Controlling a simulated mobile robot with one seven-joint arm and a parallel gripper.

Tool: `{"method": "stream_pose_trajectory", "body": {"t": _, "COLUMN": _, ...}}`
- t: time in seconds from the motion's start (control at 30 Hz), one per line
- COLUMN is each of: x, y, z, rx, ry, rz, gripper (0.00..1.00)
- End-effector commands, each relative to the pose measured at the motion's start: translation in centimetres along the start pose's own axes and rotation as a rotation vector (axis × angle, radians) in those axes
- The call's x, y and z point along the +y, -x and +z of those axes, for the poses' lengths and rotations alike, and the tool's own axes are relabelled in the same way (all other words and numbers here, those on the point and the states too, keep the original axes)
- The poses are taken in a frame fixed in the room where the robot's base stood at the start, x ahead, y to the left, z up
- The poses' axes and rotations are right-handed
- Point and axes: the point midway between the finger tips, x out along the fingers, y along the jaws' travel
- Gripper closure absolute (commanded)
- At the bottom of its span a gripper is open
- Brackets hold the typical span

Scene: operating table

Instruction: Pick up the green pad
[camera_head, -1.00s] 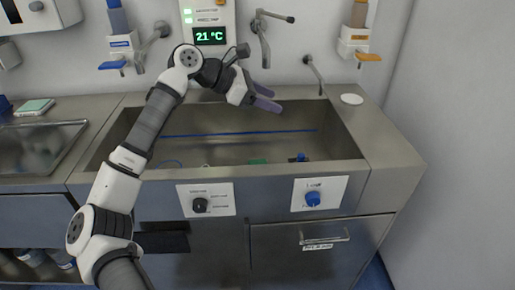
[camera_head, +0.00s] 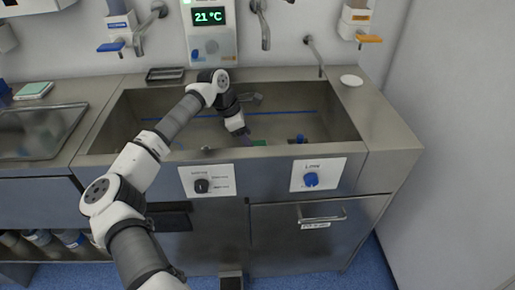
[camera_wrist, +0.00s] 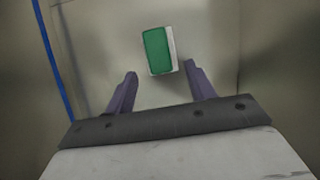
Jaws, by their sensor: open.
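The green pad (camera_wrist: 156,51) lies on the floor of the metal sink in the wrist view, a green rectangle with a white side along its right. In the head view only a small green part (camera_head: 259,142) shows above the sink's front rim. My gripper (camera_wrist: 160,78) is open and empty, with its two purple fingers apart. The pad appears beyond the fingertips, between their lines, and not touching them. In the head view my gripper (camera_head: 246,138) points down inside the sink, just left of the pad, its tips partly hard to make out.
The sink's front rim (camera_head: 330,150) and walls surround my gripper. A blue object (camera_head: 300,138) stands in the sink to the right. Taps (camera_head: 316,55) hang over the back. A blue line (camera_wrist: 52,55) runs along the left in the wrist view. A white disc (camera_head: 351,80) lies on the right counter.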

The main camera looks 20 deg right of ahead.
Motion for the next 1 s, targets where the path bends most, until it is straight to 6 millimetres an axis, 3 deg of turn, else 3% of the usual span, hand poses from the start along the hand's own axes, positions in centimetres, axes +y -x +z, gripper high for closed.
{"method": "stream_pose_trajectory", "body": {"t": 0.3, "x": -0.1, "y": -4.3, "z": 0.5, "rx": -0.002, "ry": 0.001, "rz": -0.002, "gripper": 0.45}}
{"method": "stream_pose_trajectory", "body": {"t": 0.6, "x": -0.1, "y": -4.8, "z": 0.4, "rx": -0.001, "ry": 0.001, "rz": -0.001, "gripper": 0.45}}
{"method": "stream_pose_trajectory", "body": {"t": 0.83, "x": -0.1, "y": -4.8, "z": 0.4, "rx": -0.001, "ry": 0.001, "rz": 0.0, "gripper": 0.76}}
{"method": "stream_pose_trajectory", "body": {"t": 1.0, "x": -0.1, "y": -4.8, "z": 0.4, "rx": -0.001, "ry": 0.0, "rz": 0.0, "gripper": 0.78}}
